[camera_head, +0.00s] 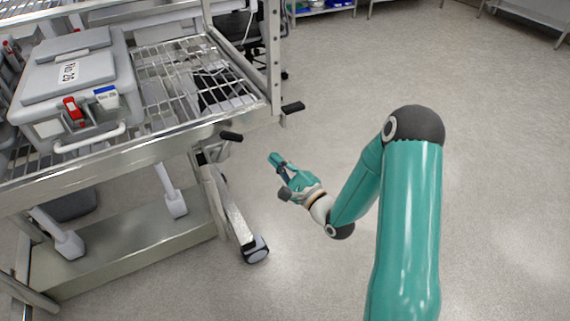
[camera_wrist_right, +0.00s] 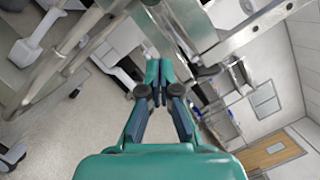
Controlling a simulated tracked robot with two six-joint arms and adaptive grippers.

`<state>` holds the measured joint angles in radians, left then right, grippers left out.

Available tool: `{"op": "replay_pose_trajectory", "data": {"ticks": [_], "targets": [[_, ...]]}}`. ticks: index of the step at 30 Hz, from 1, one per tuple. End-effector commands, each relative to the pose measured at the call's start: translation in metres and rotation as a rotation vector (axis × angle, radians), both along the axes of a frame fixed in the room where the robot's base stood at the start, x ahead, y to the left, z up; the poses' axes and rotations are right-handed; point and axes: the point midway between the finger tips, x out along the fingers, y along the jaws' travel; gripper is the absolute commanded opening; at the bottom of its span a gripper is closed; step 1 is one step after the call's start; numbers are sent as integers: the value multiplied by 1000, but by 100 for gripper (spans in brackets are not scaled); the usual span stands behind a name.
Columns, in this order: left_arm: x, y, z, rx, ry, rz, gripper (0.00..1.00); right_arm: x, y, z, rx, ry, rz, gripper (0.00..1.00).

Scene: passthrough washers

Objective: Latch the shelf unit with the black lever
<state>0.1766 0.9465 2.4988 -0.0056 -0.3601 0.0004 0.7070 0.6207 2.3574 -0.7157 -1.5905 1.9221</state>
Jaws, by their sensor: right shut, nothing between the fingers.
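The metal wire shelf unit (camera_head: 180,140) fills the left of the head view. Two black levers show at its right end: one (camera_head: 231,136) under the front rail, the other (camera_head: 292,107) sticking out beside the upright post. I cannot tell which one is the latch. My right gripper (camera_head: 275,160) is shut and empty, below and apart from both levers, its fingers pointing up and left toward the shelf corner. In the right wrist view my right gripper's fingertips (camera_wrist_right: 159,65) are together. A dark lever-like part (camera_wrist_right: 208,72) shows just right of them. My left gripper is out of view.
A grey labelled case (camera_head: 75,85) with red and blue clips sits on the shelf. A slanted leg with a caster (camera_head: 256,249) stands below the shelf corner. The floor (camera_head: 340,60) to the right of the shelf is clear. More metal shelving (camera_head: 325,8) stands far behind.

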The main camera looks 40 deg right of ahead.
Motion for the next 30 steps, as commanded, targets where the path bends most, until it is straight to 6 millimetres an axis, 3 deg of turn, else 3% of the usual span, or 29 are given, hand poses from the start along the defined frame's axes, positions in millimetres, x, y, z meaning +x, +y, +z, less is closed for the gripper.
{"op": "replay_pose_trajectory", "data": {"ticks": [6,9,18,30], "targets": [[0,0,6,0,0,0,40,46,-1,8,-2,-3,1,0],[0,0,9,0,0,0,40,60,3,14,1,-2,3,0],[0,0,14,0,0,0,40,64,28,31,1,0,-1,0],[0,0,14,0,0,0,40,65,25,31,0,1,1,0]]}}
